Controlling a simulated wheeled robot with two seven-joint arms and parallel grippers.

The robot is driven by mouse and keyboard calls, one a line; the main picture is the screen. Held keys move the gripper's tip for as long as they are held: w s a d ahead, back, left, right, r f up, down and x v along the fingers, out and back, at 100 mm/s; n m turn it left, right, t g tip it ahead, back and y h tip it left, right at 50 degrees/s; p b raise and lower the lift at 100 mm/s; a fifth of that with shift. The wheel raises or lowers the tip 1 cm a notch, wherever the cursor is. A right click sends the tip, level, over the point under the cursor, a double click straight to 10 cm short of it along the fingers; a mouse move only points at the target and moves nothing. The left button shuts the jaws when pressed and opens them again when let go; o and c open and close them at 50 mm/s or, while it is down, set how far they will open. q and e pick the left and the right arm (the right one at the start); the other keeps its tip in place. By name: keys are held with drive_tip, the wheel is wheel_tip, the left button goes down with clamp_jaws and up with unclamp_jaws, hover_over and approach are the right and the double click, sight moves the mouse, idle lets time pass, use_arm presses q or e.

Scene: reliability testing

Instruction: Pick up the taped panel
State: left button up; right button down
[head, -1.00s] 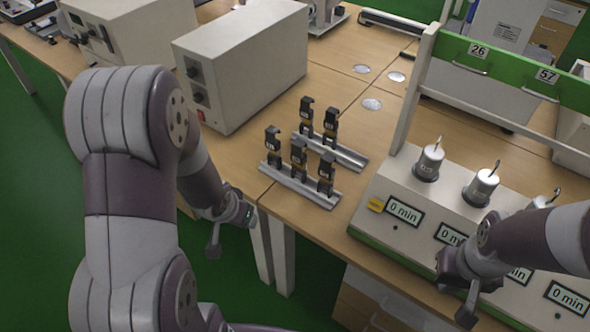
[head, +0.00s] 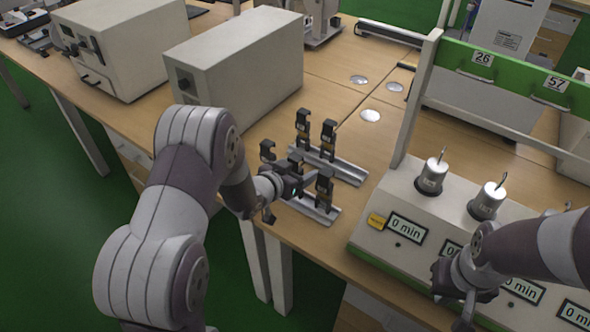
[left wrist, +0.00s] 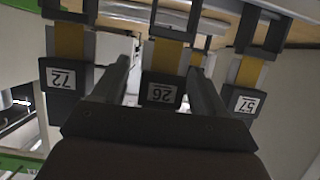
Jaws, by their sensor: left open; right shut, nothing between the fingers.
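Several black panels with yellow bands stand upright in two metal rails on the table. The front rail (head: 325,216) holds a left panel (head: 267,151), a middle panel (head: 295,161) and a right panel (head: 324,188). In the left wrist view, panels labelled 72 (left wrist: 64,78), 26 (left wrist: 163,91) and 57 (left wrist: 246,101) hang across the picture. My left gripper (head: 289,186) is open at the front row, its fingers either side of panel 26; contact cannot be told. It partly hides the front row. My right gripper (head: 463,305) is shut and empty before the test unit. I cannot tell which panel is the taped one.
The rear rail (head: 345,166) with two panels stands close behind. A grey box (head: 240,60) is at the back left. The test unit (head: 390,190) with "0 min" displays and metal cylinders (head: 432,175) stands to the right, below a green board (head: 510,72).

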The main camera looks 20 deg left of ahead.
use_arm(q)
drive_tip(key=shift+x, duration=0.75)
drive_tip(key=shift+s+a, duration=0.1)
drive_tip(key=shift+c, duration=0.9)
drive_tip(key=c, duration=0.9)
wheel_tip(320, 180, up, 10)
drive_tip(key=shift+r+p, duration=0.1)
drive_tip(key=shift+p, duration=0.6)
